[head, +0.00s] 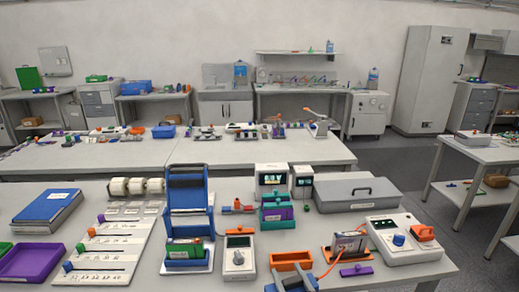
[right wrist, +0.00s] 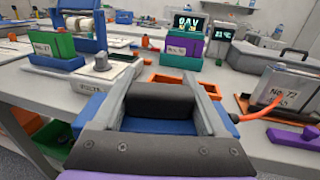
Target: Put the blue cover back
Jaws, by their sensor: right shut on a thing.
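My right gripper (head: 296,281) is low at the front of the near bench, by the open orange tray (head: 291,257). In the right wrist view my right gripper (right wrist: 162,98) has its two grey fingers shut on the dark grip of a blue piece (right wrist: 137,124), which looks like the blue cover. Blue shows between and outside the fingers; its underside is hidden. In the head view only a little blue shows. A blue upright frame (head: 187,169) stands to the left, behind a green battery (head: 185,247) in a blue holder. My left gripper is not in view.
A white meter (head: 238,259) stands between the blue holder and the orange tray. To the right are a battery on an orange stand (head: 346,243), a purple block (head: 356,270) and a white console (head: 408,242). An orange cable hangs near the stand.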

